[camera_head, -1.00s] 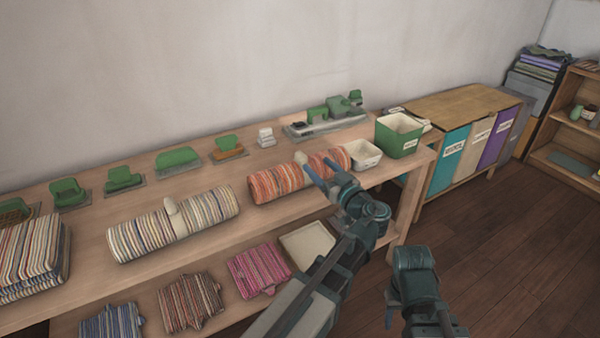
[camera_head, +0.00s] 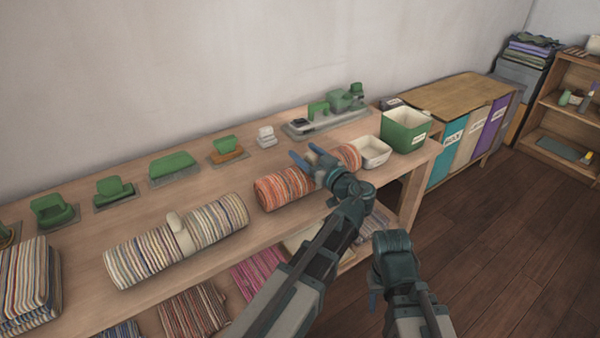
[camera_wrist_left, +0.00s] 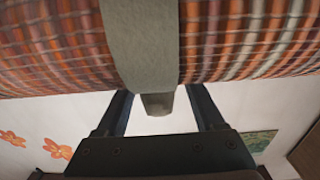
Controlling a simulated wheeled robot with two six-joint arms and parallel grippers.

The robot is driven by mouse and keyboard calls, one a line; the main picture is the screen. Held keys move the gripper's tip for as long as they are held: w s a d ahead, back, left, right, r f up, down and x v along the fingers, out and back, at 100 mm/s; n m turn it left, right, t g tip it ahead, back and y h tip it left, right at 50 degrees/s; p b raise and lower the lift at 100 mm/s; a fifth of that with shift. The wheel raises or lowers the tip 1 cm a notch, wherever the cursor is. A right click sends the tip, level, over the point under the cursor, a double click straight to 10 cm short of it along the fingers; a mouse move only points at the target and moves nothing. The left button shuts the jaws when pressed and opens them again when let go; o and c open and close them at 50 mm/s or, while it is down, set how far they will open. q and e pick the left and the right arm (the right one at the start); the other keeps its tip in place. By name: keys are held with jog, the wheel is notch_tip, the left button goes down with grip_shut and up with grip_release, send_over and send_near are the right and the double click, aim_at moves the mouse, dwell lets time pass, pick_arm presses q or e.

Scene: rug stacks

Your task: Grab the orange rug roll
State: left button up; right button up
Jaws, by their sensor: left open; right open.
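The orange striped rug roll (camera_head: 283,188) lies on the table top, right of the cream striped roll. The left gripper's fingers (camera_wrist_left: 160,105) are spread either side of the band's hanging tab. Their tips are hidden by the roll. My right gripper (camera_head: 374,298) is apart from the table at lower right, mostly hidden by its own arm.
A cream striped roll (camera_head: 180,240) lies to the left. A white bin (camera_head: 371,153) and a green bin (camera_head: 406,130) stand close to the orange roll's right end. Green items on plates line the back. Folded rugs (camera_head: 195,312) lie on the lower shelf.

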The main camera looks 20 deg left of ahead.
pick_arm(q)
jog(key=shift+w+a, duration=0.3)
jog(key=shift+a, duration=0.05)
jog(key=shift+d, duration=0.1)
grip_shut()
jog(key=shift+r, duration=0.1)
dwell(1.0)
